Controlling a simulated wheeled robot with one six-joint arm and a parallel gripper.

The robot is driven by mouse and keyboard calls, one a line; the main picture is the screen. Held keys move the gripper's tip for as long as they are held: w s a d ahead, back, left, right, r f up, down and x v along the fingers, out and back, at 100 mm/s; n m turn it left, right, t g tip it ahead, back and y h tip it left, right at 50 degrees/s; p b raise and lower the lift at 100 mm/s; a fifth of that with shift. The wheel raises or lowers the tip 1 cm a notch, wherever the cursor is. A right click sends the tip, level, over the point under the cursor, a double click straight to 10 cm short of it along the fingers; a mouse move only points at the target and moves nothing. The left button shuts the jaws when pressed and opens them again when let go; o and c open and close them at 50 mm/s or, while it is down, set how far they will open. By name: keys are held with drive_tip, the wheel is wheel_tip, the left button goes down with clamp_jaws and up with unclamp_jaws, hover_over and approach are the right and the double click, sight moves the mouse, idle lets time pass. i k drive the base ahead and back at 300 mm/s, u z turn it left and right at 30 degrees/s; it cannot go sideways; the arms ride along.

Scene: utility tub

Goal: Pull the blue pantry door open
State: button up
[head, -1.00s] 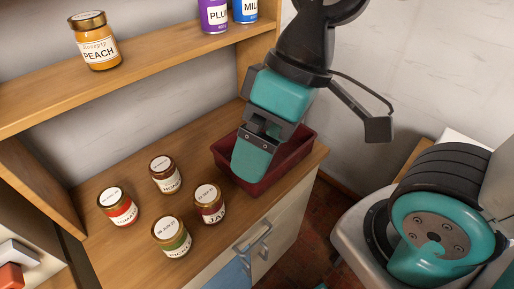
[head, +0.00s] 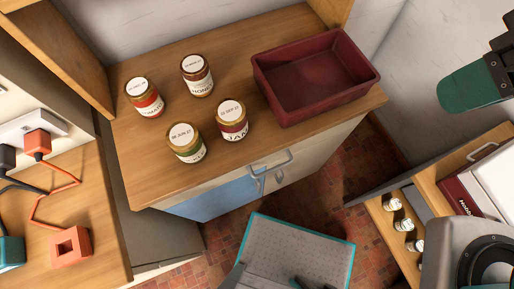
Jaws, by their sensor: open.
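The blue pantry door (head: 213,199) is the left front panel of the wooden-topped cabinet, seen from above at a steep angle. It looks shut, flush beside a cream door (head: 312,160). Metal handles (head: 268,162) show near where the two doors meet; which one belongs to the blue door is hard to tell. My gripper (head: 468,88) is at the upper right edge of the head view, partly cut off, with a teal finger showing. It is open, with nothing seen in it, well to the right of the door and apart from it.
Several labelled jars (head: 233,118) and a dark red tray (head: 312,78) stand on the cabinet top (head: 140,190). Left is a worktop with an orange cable (head: 42,200) and block. At right, a wooden unit (head: 455,165) holds small jars. Brick-red floor shows between.

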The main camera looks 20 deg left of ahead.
sight(206, 207)
drive_tip(key=z, duration=0.6)
drive_tip(key=k, duration=0.8)
drive_tip(key=u, duration=1.5)
drive_tip(key=k, duration=1.3)
drive_tip(key=z, duration=0.4)
drive_tip(key=i, duration=0.8)
drive_tip(key=z, duration=0.6)
